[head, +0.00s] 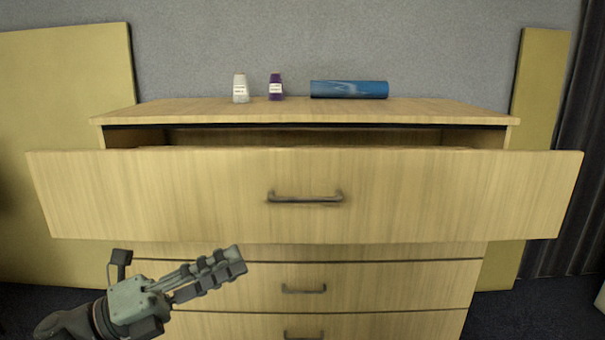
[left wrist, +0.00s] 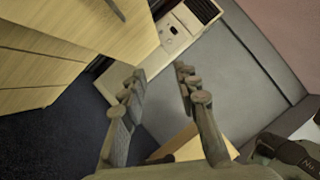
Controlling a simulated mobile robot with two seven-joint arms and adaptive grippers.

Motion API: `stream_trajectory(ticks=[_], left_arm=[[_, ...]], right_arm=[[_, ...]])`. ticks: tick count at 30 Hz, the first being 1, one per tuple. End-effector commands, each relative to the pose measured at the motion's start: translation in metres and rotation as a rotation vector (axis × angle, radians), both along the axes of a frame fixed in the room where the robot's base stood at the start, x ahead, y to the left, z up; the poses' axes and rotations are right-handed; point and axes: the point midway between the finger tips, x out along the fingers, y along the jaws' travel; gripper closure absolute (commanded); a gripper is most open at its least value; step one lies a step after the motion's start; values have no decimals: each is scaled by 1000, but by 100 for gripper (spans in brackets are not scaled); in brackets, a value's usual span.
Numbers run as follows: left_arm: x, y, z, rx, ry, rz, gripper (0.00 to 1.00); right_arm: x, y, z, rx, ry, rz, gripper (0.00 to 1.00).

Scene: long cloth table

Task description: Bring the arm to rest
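My left gripper (head: 232,262) is in front of the light wooden dresser, low and left of centre, below the pulled-out top drawer (head: 160,195). Its fingers point up and to the right. The left wrist view shows the two fingers (left wrist: 160,76) spread apart with nothing between them. The dresser's drawer fronts also show at the upper left of that view (left wrist: 40,65). My right gripper is not in view.
The top drawer sticks out with its dark handle (head: 305,198); the lower drawers (head: 340,285) look shut. A white bottle (head: 240,90), a purple bottle (head: 276,88) and a blue cylinder (head: 349,90) are on the dresser top (head: 190,108). Wooden panels (head: 75,110) stand behind.

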Motion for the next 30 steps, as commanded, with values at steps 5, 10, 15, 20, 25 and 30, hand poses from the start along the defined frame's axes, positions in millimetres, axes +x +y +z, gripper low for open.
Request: stream_trajectory(ticks=[5, 10, 15, 20, 25, 30], left_arm=[[48, 36, -24, -251, 271, 271, 69], [79, 91, -90, -508, 606, 575, 69], [63, 146, -200, -754, 1000, 910, 69], [3, 172, -304, -923, 1350, 1206, 69], [-86, 172, -387, -1034, 1676, 1486, 69], [-155, 160, -426, -1072, 1887, 1676, 69]], right_arm=[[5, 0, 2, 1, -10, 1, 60], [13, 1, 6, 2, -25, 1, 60], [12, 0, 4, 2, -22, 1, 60], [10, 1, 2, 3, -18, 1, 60], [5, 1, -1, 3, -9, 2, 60], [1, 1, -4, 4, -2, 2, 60]])
